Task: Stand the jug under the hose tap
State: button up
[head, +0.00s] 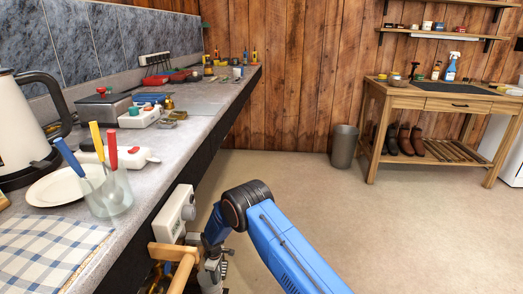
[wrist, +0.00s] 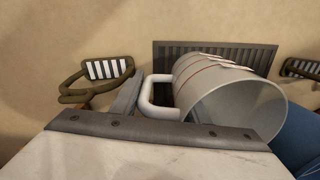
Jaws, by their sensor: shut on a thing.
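The jug (wrist: 235,105) is a pale grey-white cylinder with thin dark red lines around it and a white loop handle (wrist: 150,92). In the wrist view it looks tipped over, its open mouth toward the lower right. My gripper (wrist: 140,90) is shut on the jug at its handle, though the grip itself is partly hidden. In the head view my gripper (head: 212,266) is low, beside the counter's front, below its top; the jug is mostly hidden or cut off there. I cannot make out the hose tap in either view.
A white box with a knob (head: 175,212) and a wooden bar (head: 176,252) are close to my gripper. A dark ribbed grate (wrist: 215,55) lies behind the jug, with a stirrup-like thing (wrist: 105,70) to the left. The open floor (head: 290,180) is clear toward the wooden workbench (head: 400,98).

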jog(key=w+d+r+m, duration=0.2)
jog(key=d+r, duration=0.1)
jog(key=d, duration=0.5)
jog(key=w+d+r+m, duration=0.2)
jog(key=w+d+r, duration=0.1)
jog(key=d, duration=0.4)
jog(key=s+d+r+m, duration=0.2)
jog(key=d+r+m, duration=0.2)
jog(key=d, duration=0.8)
jog(key=s+d+r+m, duration=0.3)
jog(key=d+r, duration=0.1)
jog(key=d, duration=0.9)
jog(key=s+d+r+m, duration=0.2)
jog(key=d+r+m, duration=0.2)
jog(key=d, duration=0.9)
jog(key=shift+s+r+m, duration=0.2)
jog(key=shift+m, duration=0.1)
